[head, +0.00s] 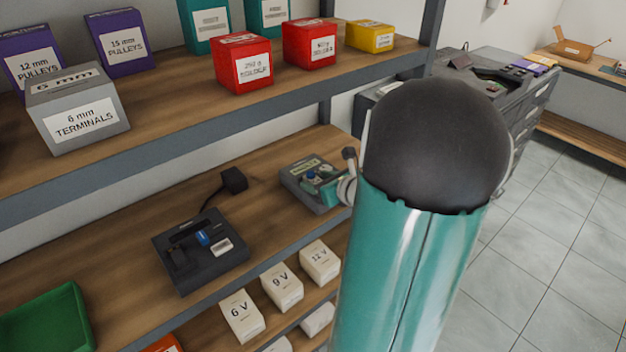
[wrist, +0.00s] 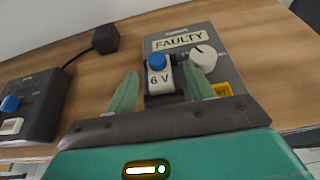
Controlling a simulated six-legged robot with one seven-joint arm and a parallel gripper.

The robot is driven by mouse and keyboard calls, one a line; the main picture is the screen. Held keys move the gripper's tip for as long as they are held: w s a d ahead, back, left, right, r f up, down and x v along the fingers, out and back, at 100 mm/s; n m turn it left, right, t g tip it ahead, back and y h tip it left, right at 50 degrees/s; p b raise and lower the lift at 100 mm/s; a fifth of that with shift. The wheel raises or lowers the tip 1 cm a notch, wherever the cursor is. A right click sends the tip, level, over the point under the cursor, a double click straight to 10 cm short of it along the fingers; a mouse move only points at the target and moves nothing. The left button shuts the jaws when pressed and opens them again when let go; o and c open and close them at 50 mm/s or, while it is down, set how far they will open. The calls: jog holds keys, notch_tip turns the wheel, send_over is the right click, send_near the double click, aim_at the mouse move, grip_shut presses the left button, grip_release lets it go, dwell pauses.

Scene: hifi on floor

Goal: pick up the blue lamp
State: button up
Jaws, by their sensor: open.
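A blue lamp (wrist: 157,62) with a round blue cap and a white body marked 6 V stands on a grey unit labelled FAULTY (wrist: 182,40). My gripper (wrist: 160,71) is open, with one pale green finger to the left of the lamp and one to the right. No grip on the lamp shows, and its lower part is partly hidden. The grey unit also shows in the head view (head: 300,180), beside my teal arm, which hides much of the gripper there. A second blue piece (head: 203,238) sits on a black device (head: 180,262) further left; it also shows in the wrist view (wrist: 10,104).
A white knob (wrist: 203,57) stands just right of the lamp. A black adapter (head: 234,180) with a cable lies behind the black device. A shelf with labelled boxes (head: 240,62) overhangs above. White boxes (head: 281,288) sit on a lower shelf, and a green tray (head: 45,320) at left.

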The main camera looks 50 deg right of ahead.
jog(key=c, duration=1.1)
jog(key=shift+c, duration=0.2)
jog(key=shift+r, duration=0.1)
jog(key=shift+r, duration=0.5)
jog(key=r, duration=0.2)
jog(key=shift+s+r, duration=0.2)
jog(key=shift+r, duration=0.15)
jog(key=w+r+v, duration=0.1)
jog(key=r+v, duration=0.2)
jog(key=v, duration=1.3)
jog(key=shift+d, duration=0.1)
